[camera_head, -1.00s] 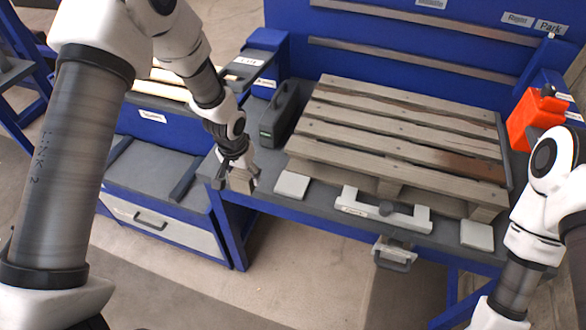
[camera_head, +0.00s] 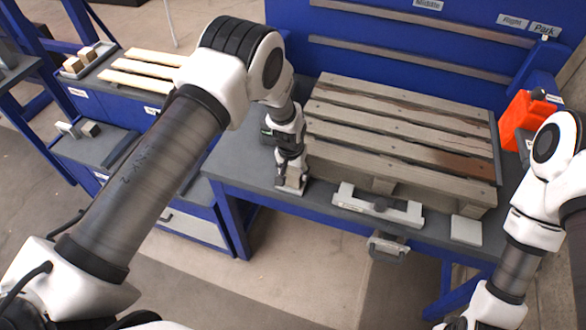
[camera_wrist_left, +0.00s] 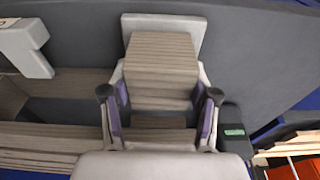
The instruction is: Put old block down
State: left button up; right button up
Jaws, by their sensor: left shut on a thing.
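My left gripper (camera_head: 290,180) is at the front left of the pallet, pointing down over the workbench. In the left wrist view its two fingers (camera_wrist_left: 158,95) are shut on the sides of a grooved, grey-brown wooden block (camera_wrist_left: 160,60). The block is over a pale square pad (camera_wrist_left: 160,21), whose edge shows beyond it. I cannot tell whether the block touches the pad. In the head view the gripper largely hides the block and pad. My right arm comes in at the right; its fingers are not visible.
A slatted wooden pallet (camera_head: 400,126) lies on the workbench (camera_head: 238,160). A white bracket (camera_head: 376,205) and another pale pad (camera_head: 466,230) are along the front edge. An orange container (camera_head: 527,120) stands at the right. Small blocks sit on the left-hand benches.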

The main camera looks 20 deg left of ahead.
aim_at(291, 173)
pick_arm(q)
jog(key=shift+f, duration=0.2)
jog(key=o, duration=1.2)
jog(key=shift+r, duration=0.15)
jog(key=shift+r, duration=0.25)
notch_tip(291, 173, up, 12)
jog(key=s+b, duration=0.2)
jog(key=s+a+f+g, duration=0.1)
jog(key=s+a+f, duration=0.2)
jog(key=s+f, duration=0.45)
jog(key=s+a+f, duration=0.3)
jog(key=s+f, duration=0.4)
jog(key=s, duration=0.2)
jog(key=s+a+f, duration=0.1)
jog(key=s+f, duration=0.2)
jog(key=s, duration=1.4)
jog(key=shift+a+n+g, duration=0.15)
jog(key=shift+n+g, duration=0.25)
